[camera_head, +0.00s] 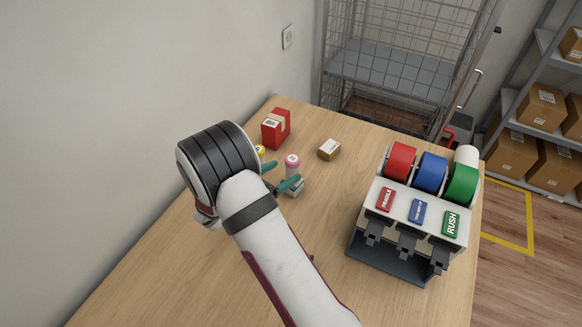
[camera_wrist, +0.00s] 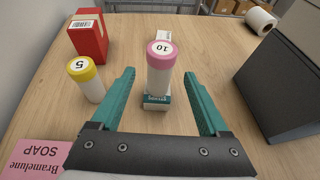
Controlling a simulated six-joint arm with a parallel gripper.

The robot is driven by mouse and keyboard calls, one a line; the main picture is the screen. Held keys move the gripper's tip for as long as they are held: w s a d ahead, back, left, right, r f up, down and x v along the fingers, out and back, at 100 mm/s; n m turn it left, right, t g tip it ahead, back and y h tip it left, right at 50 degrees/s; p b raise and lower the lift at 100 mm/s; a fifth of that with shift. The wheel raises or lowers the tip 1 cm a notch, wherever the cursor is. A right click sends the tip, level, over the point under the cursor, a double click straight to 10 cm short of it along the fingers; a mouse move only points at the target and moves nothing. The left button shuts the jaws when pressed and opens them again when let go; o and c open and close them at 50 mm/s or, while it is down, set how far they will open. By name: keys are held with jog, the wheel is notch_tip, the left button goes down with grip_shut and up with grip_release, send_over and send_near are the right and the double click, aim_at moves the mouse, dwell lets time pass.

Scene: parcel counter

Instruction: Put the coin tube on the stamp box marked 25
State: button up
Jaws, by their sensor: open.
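A white coin tube with a pink cap marked 10 (camera_wrist: 160,75) stands upright and appears to rest on a small white-and-teal box (camera_wrist: 155,101). The box's printing is too small to read surely. In the head view the pink-capped tube (camera_head: 292,163) rises behind my fingers, with the box (camera_head: 296,190) partly hidden below. A second tube with a yellow cap marked 5 (camera_wrist: 86,80) stands to its left; the head view shows only a bit of its cap (camera_head: 260,150). My gripper (camera_wrist: 159,76) is open, its teal fingers either side of the pink-capped tube, apart from it.
A red box (camera_head: 276,128) and a small brown carton (camera_head: 329,149) stand farther back. A pink soap box (camera_wrist: 35,158) lies at the wrist view's lower left. A tape dispenser (camera_head: 410,215) with three coloured rolls stands at right. Bare table lies between it and the tubes.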

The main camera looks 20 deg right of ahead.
jog(key=v, duration=0.7)
jog(key=s+d+r+m+g+y, duration=0.1)
jog(key=s+d+r+m+g, duration=0.3)
jog(key=s+m, duration=0.45)
jog(key=s+d+r+m+g+y, duration=0.2)
jog(key=s+d+r+m+g, duration=0.25)
jog(key=s+m, duration=0.4)
jog(key=s+a+r+m+y, duration=0.1)
jog(key=s+a+m+y, duration=0.8)
jog(key=s+m, duration=0.4)
jog(key=shift+s+a+r+m+t+y, duration=0.3)
jog(key=shift+s+a+r+t+y, duration=0.15)
jog(key=shift+a, duration=0.3)
